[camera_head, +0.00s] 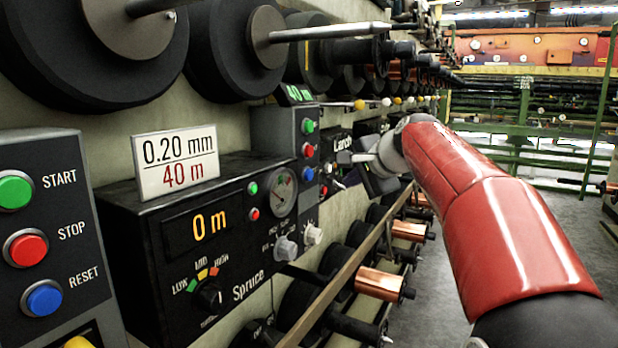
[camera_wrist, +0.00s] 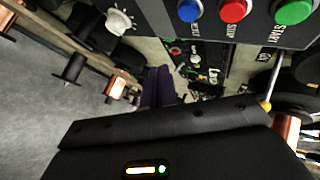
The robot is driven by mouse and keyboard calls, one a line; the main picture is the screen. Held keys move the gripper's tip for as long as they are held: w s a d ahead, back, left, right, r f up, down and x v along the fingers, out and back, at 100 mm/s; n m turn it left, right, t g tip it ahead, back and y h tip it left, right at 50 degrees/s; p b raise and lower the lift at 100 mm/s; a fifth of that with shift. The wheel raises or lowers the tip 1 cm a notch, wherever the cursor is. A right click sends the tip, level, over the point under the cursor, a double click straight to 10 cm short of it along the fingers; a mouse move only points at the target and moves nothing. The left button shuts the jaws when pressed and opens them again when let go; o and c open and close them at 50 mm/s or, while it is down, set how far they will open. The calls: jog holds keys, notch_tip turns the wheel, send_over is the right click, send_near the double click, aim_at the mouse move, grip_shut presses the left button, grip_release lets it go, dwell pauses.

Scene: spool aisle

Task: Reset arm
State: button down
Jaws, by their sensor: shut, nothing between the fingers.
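My red arm reaches in from the right in the head view, and my gripper (camera_head: 350,158) is at its far end, in front of the machine row near the "Larch" panel (camera_head: 343,145). The fingers are small and partly lost against the panels there. In the wrist view my gripper (camera_wrist: 158,80) shows as dark fingers, closed together with nothing held. A grey panel (camera_wrist: 215,32) with a blue button (camera_wrist: 189,10), a red button (camera_wrist: 232,10) and a green button (camera_wrist: 292,11) fills the top of that view, upside down.
The Spruce box (camera_head: 145,245) reads 0 m and carries a card (camera_head: 177,162) with "0.20 mm" and "40 m". A START, STOP, RESET panel (camera_head: 60,215) stands at left. Black spools (camera_head: 235,45) hang above; copper spools (camera_head: 380,284) sit below. The aisle floor (camera_head: 430,295) is open.

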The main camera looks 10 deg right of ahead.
dwell(0.5)
jog(key=s+f+n+g+h, duration=0.1)
jog(key=s+f+n, duration=0.3)
jog(key=s+f, duration=0.4)
jog(key=s+a+f+n+g+h, duration=0.1)
jog(key=s+f+n, duration=0.3)
jog(key=s+f, duration=0.4)
jog(key=s+a+f+n+g+h, duration=0.1)
jog(key=s+f, duration=0.8)
jog(key=s, duration=1)
jog(key=n+g+h, duration=0.1)
jog(key=n+g, duration=0.1)
jog(key=n, duration=0.1)
jog(key=shift+s+n, duration=0.15)
jog(key=shift+n, duration=0.15)
